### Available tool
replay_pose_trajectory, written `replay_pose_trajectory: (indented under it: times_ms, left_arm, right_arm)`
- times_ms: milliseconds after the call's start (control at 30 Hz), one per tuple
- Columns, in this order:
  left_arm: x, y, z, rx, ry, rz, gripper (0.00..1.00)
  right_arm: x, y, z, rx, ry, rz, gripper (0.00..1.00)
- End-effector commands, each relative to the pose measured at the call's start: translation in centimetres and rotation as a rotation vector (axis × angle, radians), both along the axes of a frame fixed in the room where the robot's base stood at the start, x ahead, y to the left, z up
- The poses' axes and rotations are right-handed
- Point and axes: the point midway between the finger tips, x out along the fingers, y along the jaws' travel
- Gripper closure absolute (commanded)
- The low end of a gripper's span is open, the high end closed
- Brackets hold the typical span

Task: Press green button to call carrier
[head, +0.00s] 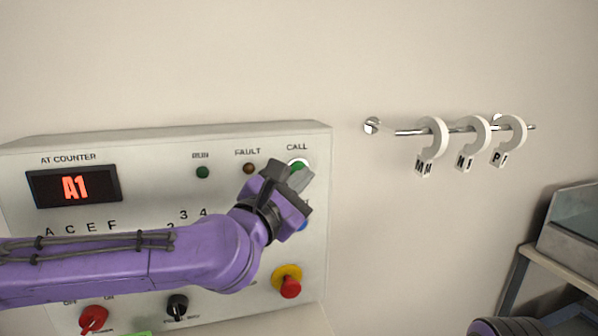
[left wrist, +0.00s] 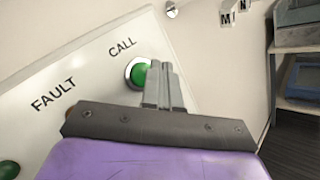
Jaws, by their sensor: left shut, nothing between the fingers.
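The green CALL button (head: 297,164) sits in a light ring at the upper right of the control panel (head: 226,147). It also shows in the left wrist view (left wrist: 139,73), just left of the fingertips and partly covered by them. My left gripper (head: 299,177) is shut and empty, with its fingertips at the button's lower edge in the head view. I cannot tell whether they touch the button. My right gripper is not in view.
A green RUN lamp (head: 203,172) and a dark FAULT lamp (head: 249,169) are left of the button. A red knob on yellow (head: 289,286) is below. A wall rail (head: 404,132) with white hooks (head: 431,146) is to the right. A shelf (head: 560,262) stands far right.

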Motion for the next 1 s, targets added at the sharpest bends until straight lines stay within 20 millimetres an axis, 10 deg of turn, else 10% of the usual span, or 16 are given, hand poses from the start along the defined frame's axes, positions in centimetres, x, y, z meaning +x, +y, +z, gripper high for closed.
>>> replay_pose_trajectory:
  times_ms: [1000]
  left_arm:
    - [0.80,0.23,0.00,0.000,0.000,0.000,1.00]
  right_arm:
    - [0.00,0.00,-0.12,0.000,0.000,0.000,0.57]
